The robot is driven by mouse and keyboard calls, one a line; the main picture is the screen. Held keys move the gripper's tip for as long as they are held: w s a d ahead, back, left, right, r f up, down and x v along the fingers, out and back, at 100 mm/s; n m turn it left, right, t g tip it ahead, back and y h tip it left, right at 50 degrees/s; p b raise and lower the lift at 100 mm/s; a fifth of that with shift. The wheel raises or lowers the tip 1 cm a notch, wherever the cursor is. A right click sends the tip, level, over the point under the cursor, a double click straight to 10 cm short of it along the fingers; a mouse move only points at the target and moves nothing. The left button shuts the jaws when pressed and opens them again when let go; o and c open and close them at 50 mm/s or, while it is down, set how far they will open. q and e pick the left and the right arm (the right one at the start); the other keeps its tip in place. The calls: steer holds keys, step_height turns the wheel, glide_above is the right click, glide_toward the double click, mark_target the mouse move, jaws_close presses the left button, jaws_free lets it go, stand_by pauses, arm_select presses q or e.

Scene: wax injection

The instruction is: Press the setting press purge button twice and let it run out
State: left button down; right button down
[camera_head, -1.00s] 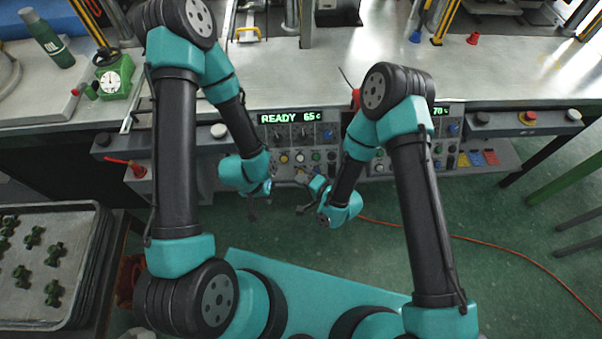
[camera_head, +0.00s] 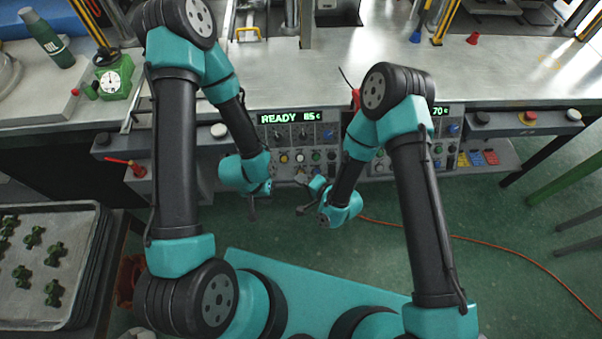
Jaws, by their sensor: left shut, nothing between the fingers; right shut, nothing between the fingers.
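The left control panel (camera_head: 290,133) on the bench front has a green display (camera_head: 286,118) reading READY and a temperature whose digits are hard to read. Below it are knobs and a row of small buttons, among them a yellow button (camera_head: 284,158). No purge label is legible, so I cannot tell which button is the purge button. My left gripper (camera_head: 252,214) is shut and empty, pointing down just in front of the panel's lower edge. My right gripper (camera_head: 301,210) is shut and empty beside it, to the right, apart from the panel. My arms hide parts of both panels.
A second panel (camera_head: 447,132) with a display is on the right, with coloured tags (camera_head: 476,158) below it. A red emergency button (camera_head: 529,117) is farther right. A tray (camera_head: 40,300) of green parts is at lower left. An orange cable (camera_head: 480,240) crosses the floor.

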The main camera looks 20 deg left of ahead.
steer(key=shift+w, duration=0.1)
stand_by(0.7)
steer(key=shift+w+a+f, duration=0.1)
steer(key=shift+w+f, duration=0.15)
steer(key=shift+w+a+f, duration=0.1)
steer(key=shift+w+f, duration=0.15)
stand_by(1.1)
stand_by(0.4)
steer(key=shift+s+d+r, duration=0.25)
steer(key=shift+s+r, duration=0.3)
steer(key=shift+s, duration=0.05)
steer(key=shift+s+d+r, duration=0.3)
steer(key=shift+s+r, duration=0.5)
steer(key=shift+s, duration=0.1)
steer(key=shift+s+d+r, duration=0.3)
steer(key=shift+s+r, duration=0.5)
steer(key=shift+s, duration=0.1)
steer(key=shift+d, duration=0.1)
